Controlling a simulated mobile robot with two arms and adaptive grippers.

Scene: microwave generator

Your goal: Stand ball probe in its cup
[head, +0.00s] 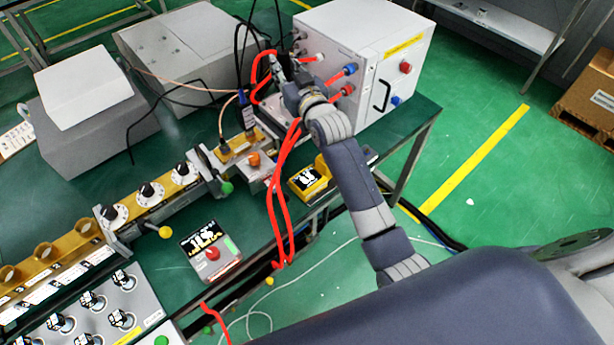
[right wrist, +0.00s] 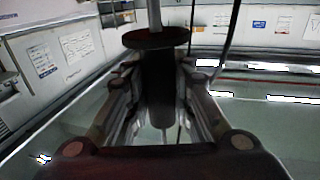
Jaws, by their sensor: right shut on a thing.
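My right gripper (head: 283,75) is over the front left part of the white cabinet at the back of the bench. In the right wrist view the right gripper (right wrist: 160,72) is shut on a dark round handle (right wrist: 158,95) with a wide disc (right wrist: 156,38) and a pale rod above it. I take this for the ball probe; its ball end is not in view. I cannot tell which cup belongs to the probe. My left gripper is not in view.
The white cabinet (head: 385,65) with red cables (head: 280,195) stands beside the right gripper. A waveguide rail with dials (head: 150,195) runs diagonally along the green bench. Grey boxes (head: 85,90) stand behind.

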